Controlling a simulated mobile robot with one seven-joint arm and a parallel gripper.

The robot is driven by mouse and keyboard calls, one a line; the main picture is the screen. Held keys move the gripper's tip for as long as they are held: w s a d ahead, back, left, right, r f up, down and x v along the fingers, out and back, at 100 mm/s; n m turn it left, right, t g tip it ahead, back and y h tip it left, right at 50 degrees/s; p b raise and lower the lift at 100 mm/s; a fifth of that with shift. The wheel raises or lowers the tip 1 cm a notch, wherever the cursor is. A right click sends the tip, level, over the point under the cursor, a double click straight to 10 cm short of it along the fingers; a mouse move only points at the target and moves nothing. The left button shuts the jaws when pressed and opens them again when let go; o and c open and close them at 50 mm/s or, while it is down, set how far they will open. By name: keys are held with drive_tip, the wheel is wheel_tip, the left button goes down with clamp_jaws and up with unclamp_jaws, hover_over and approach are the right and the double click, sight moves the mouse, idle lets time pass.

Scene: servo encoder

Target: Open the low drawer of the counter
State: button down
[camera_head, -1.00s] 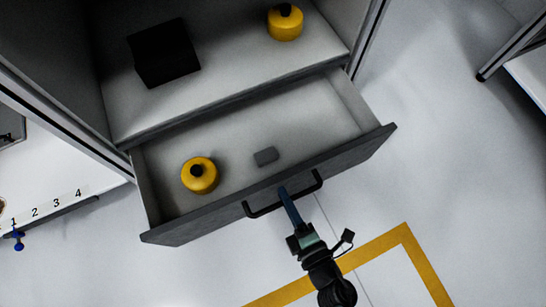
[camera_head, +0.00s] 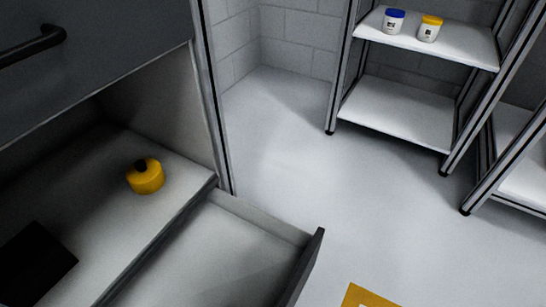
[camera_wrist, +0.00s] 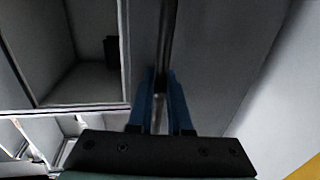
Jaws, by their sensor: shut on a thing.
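The low drawer (camera_head: 305,266) of the counter stands pulled out at the bottom of the head view. Only its right end and part of its pale inside show; its handle is outside that view. In the wrist view, the two blue fingers of my gripper (camera_wrist: 160,80) are shut on a dark bar, the drawer handle (camera_wrist: 168,35), which runs up between them. My gripper is not in the head view now.
The shelf above the drawer bears a yellow round weight (camera_head: 146,178) and a black box (camera_head: 36,262). A closed dark front with a handle (camera_head: 32,45) is at upper left. A rack (camera_head: 420,40) with two jars stands behind open floor (camera_head: 270,140).

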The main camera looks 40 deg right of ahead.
drive_tip(key=c, duration=0.9)
unclamp_jaws()
drive_tip(key=shift+o, duration=0.2)
drive_tip(key=p+v, duration=0.4)
drive_tip(key=v, duration=0.9)
